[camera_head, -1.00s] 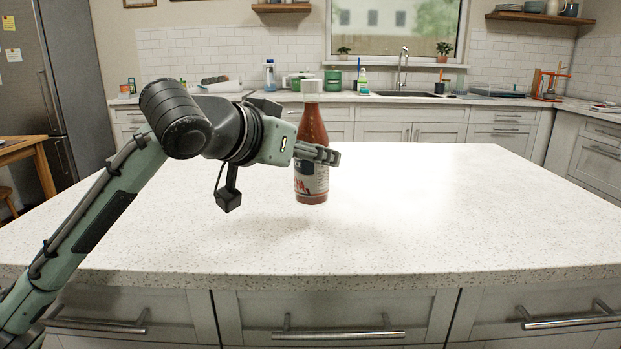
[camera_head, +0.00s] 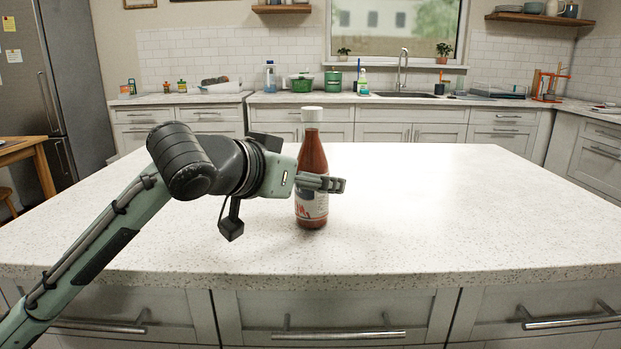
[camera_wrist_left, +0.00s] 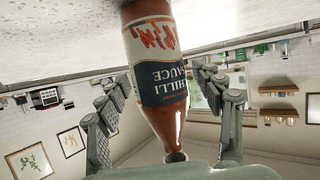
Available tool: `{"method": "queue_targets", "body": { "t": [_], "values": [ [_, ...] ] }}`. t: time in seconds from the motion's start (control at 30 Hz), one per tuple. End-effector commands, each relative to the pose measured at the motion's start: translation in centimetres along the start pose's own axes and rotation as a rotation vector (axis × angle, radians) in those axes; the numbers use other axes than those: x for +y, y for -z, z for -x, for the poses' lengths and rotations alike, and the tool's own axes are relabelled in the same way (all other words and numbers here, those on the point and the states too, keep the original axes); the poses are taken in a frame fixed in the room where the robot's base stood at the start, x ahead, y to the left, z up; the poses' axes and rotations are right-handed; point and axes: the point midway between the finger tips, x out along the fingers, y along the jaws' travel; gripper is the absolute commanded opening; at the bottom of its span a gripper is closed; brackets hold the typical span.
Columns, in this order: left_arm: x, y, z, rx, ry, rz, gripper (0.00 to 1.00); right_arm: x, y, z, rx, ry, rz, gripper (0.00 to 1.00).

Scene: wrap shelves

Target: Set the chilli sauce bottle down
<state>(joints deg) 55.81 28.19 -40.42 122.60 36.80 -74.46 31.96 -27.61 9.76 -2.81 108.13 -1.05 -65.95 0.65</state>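The chilli sauce bottle (camera_head: 313,160), with red sauce, a white cap and a printed label, stands upright on the white speckled counter (camera_head: 430,215). In the left wrist view the bottle (camera_wrist_left: 157,70) appears upside down, its base against the counter. My left gripper (camera_head: 333,184) is level with the bottle, with its fingers around it. In the wrist view the fingers of the left gripper (camera_wrist_left: 162,92) are spread on either side, with narrow gaps to the bottle. The gripper looks open. My right gripper is not in view.
The counter is otherwise bare, with free room to the right and behind the bottle. Its front edge (camera_head: 400,275) lies nearer, above drawers with bar handles. The back worktop holds a sink (camera_head: 405,94), green pots and a soap bottle (camera_head: 363,80).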

Motion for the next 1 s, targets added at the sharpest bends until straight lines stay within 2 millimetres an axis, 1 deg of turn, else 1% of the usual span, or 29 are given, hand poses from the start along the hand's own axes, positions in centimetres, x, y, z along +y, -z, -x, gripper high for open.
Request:
{"method": "queue_targets", "body": {
  "t": [0.17,0.27,0.37,0.6,0.7,0.83,1.0],
  "values": [
    [0.0,0.3,0.1,0.001,0.0,-0.001,0.67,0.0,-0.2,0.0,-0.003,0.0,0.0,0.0],
    [-0.1,0.2,1.1,0.002,0.001,0.0,0.67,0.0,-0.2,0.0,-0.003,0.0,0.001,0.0],
    [0.0,0.2,2.8,0.003,0.001,-0.001,0.67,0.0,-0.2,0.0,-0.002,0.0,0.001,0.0],
    [-0.1,0.2,8.1,0.003,0.002,-0.001,0.67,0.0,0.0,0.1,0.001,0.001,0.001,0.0],
    [-0.1,0.2,9.8,0.002,0.002,-0.002,0.67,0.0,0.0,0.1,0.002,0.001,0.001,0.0],
    [-0.1,0.2,11.3,0.001,0.002,0.0,0.67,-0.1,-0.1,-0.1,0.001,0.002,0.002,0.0],
    [-0.1,0.2,12.1,0.0,0.001,0.0,0.67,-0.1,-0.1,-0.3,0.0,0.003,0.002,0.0]
  ]
}}
